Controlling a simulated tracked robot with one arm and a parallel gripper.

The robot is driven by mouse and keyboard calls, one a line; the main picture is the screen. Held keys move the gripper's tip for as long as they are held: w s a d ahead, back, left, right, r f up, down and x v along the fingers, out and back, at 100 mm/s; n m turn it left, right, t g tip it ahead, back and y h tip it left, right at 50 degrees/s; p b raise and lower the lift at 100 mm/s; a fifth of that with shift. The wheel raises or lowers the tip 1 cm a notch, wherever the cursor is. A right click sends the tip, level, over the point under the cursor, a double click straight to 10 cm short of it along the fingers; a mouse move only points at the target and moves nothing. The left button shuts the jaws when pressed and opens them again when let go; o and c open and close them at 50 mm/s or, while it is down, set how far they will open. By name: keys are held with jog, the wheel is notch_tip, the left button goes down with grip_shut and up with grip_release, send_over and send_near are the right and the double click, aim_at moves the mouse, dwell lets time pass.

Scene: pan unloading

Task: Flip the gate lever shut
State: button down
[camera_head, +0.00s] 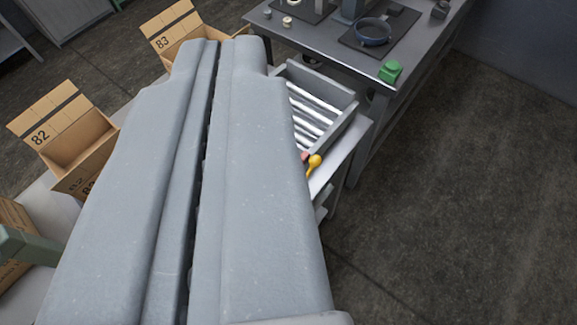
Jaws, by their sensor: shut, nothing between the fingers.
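The gate lever (314,162) shows as a yellow knob on a short stem at the near end of a grey roller tray. A small red piece (305,156) sits beside it. The lever's lower part and the gate are largely hidden by my right finger. My gripper (217,45) fills the middle of the view, its two long grey fingers side by side with only a thin dark seam between them. It is shut and empty. In the picture the lever lies just right of the right finger; I cannot tell whether they touch.
The roller tray (342,128) stands against a grey workbench (420,50) holding a blue ring (374,32) and a green block (390,71). Open cardboard boxes marked 82 (60,165) and 83 (160,43) stand at left. Floor (470,190) at right is clear.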

jog(key=w+d+f+m+g+y+b, duration=0.1)
jog(key=w+d+f+m, duration=0.4)
jog(key=f, duration=1.1)
jog(key=w+d+f+m+g+y+b, duration=0.1)
jog(key=w+d+f+m+y+b, duration=0.2)
jog(key=f, duration=1.4)
jog(key=w+d+f+m+g+y+b, duration=0.1)
jog(key=w+d+f+m+y+b, duration=0.1)
jog(key=w+d+f+m, duration=0.7)
notch_tip(320, 180, down, 8)
jog(key=m+b, duration=0.1)
jog(key=m, duration=0.5)
jog(key=shift+w+g, duration=0.15)
jog(key=shift+g, duration=0.25)
jog(key=shift+r, duration=0.1)
jog(key=b+x, duration=0.2)
jog(key=x, duration=0.8)
jog(key=shift+s+a+r, duration=0.15)
jog(key=shift+a+r, duration=0.15)
jog(key=shift+r, duration=0.3)
jog(key=shift+s+a+r, duration=0.15)
jog(key=shift+a+r, duration=0.15)
jog(key=shift+r, duration=0.25)
jog(key=shift+s+a+r, duration=0.15)
jog(key=shift+a+r, duration=0.15)
jog(key=shift+r, duration=0.3)
